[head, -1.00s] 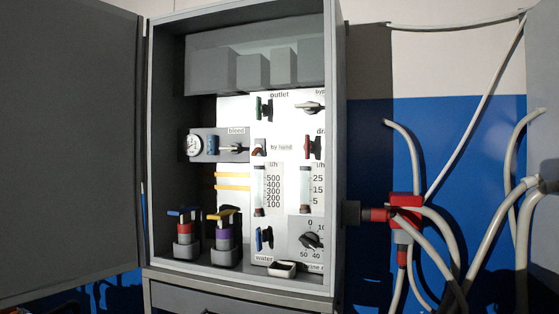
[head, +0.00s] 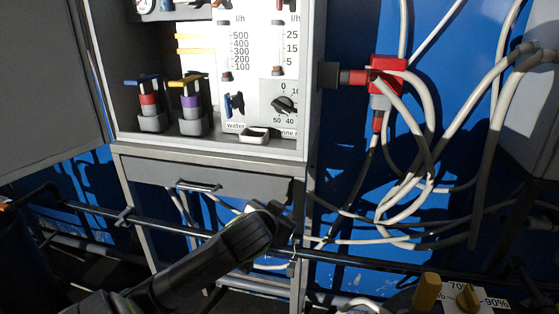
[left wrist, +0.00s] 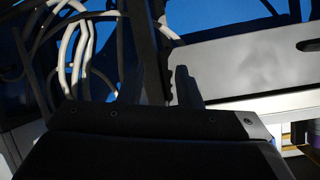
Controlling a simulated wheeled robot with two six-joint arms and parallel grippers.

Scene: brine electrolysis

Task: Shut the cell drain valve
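No valve labelled as the cell drain shows in the head view now. A red handle (head: 278,4) at the top of the white panel is cut off by the frame edge, and its label is out of view. My right gripper is not in view.
The drawer (head: 205,178) has a bar handle. A dark rail (head: 350,263) runs below it. A red fitting (head: 387,73) with several looping pale hoses (head: 437,130) is at the right.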

